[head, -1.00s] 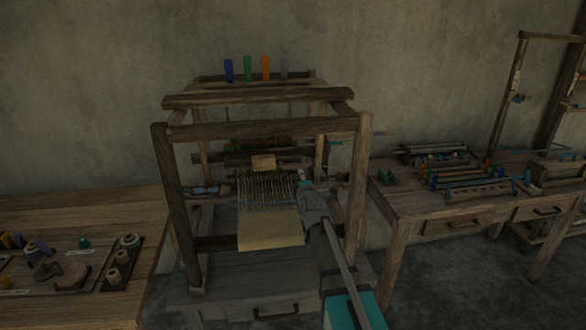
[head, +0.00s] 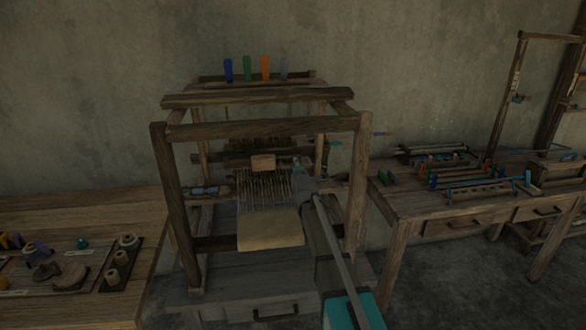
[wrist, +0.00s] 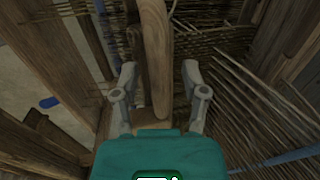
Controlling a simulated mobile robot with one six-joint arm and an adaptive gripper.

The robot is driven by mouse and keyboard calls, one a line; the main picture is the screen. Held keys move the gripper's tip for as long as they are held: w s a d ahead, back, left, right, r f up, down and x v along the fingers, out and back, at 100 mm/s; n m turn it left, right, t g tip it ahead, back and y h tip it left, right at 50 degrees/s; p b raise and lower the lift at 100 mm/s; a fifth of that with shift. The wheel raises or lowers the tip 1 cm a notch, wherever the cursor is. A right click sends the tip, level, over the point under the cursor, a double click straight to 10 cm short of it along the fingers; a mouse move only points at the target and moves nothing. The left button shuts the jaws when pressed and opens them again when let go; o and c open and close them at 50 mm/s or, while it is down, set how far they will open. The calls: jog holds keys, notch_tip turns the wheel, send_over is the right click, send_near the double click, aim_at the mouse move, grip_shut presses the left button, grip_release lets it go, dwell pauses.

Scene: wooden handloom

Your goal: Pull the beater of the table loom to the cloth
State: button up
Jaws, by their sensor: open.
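The table loom (head: 262,130) stands in the middle of the head view, with the pale cloth (head: 270,230) at its front and warp threads behind it. A wooden bar, which looks like part of the beater (wrist: 158,45), runs between my fingers in the wrist view. My gripper (wrist: 159,68) is open, with one finger on each side of this bar; I cannot tell whether either touches it. In the head view my gripper (head: 298,166) is inside the loom frame, right of a small wooden block (head: 263,163). My arm hides part of the loom's right side.
The loom's right front post (head: 358,190) stands close beside my arm, and a top beam (head: 265,128) crosses above. Threads (wrist: 265,105) lie right of the fingers in the wrist view. Side tables with tools (head: 75,205) and bobbins stand left and right.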

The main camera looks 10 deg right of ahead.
grip_shut()
jog(key=shift+a, duration=0.1)
dwell(0.3)
